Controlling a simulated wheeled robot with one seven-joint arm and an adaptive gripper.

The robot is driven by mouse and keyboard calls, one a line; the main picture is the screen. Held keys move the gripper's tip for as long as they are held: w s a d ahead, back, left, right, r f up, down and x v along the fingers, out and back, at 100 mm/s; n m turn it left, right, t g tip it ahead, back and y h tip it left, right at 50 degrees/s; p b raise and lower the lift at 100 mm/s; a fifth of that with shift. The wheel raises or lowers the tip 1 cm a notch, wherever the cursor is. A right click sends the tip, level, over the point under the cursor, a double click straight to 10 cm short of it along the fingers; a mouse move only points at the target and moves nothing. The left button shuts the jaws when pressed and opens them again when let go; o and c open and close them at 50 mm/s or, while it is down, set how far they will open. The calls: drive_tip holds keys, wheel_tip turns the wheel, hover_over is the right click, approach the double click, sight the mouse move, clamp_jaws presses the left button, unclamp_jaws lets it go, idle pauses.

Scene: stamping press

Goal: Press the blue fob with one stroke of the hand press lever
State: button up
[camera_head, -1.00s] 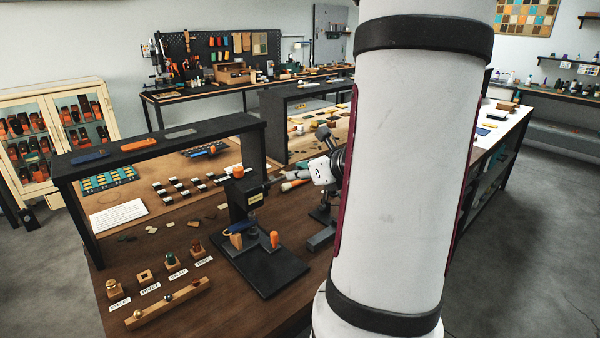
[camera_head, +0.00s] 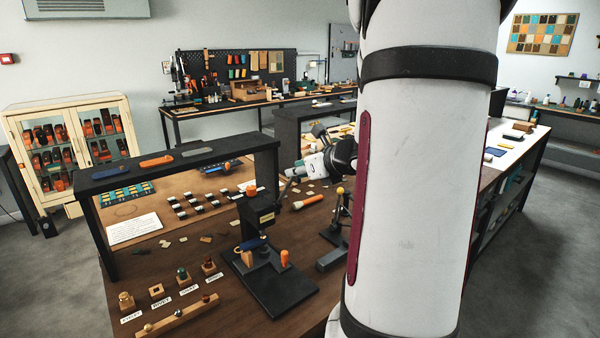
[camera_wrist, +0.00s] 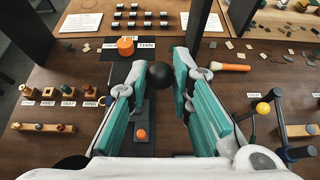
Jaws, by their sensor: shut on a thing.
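The black hand press (camera_head: 258,212) stands on the wooden bench with its dark base plate. The blue fob (camera_head: 250,243) sits at the front of the press, beside a wooden block. In the wrist view my gripper's teal fingers (camera_wrist: 160,68) are closed around a black ball (camera_wrist: 161,75), which looks like the knob of the lever. My gripper (camera_head: 295,173) also shows in the head view, above and to the right of the press. The fob is not visible in the wrist view.
Labelled wooden holders (camera_head: 157,292) stand front left. A black shelf (camera_head: 190,160) spans behind. A yellow-knobbed tool (camera_wrist: 263,108) stands right.

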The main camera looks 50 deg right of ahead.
drive_tip(key=shift+w+d+r, duration=0.15)
drive_tip(key=shift+w+r, duration=0.2)
drive_tip(key=shift+w, duration=0.3)
drive_tip(key=shift+w+d+r, duration=0.2)
drive_tip(key=shift+w+r, duration=0.2)
drive_tip(key=shift+w, duration=0.3)
drive_tip(key=shift+w+d+r, duration=0.15)
drive_tip(key=shift+w+r, duration=0.2)
drive_tip(key=shift+w, duration=0.3)
drive_tip(key=shift+w, duration=0.2)
drive_tip(key=o, duration=0.5)
drive_tip(key=shift+w+d+r, duration=0.1)
drive_tip(key=shift+w, duration=0.05)
drive_tip(key=o, duration=0.8)
drive_tip(key=v, duration=1.2)
drive_tip(key=shift+f, duration=0.2)
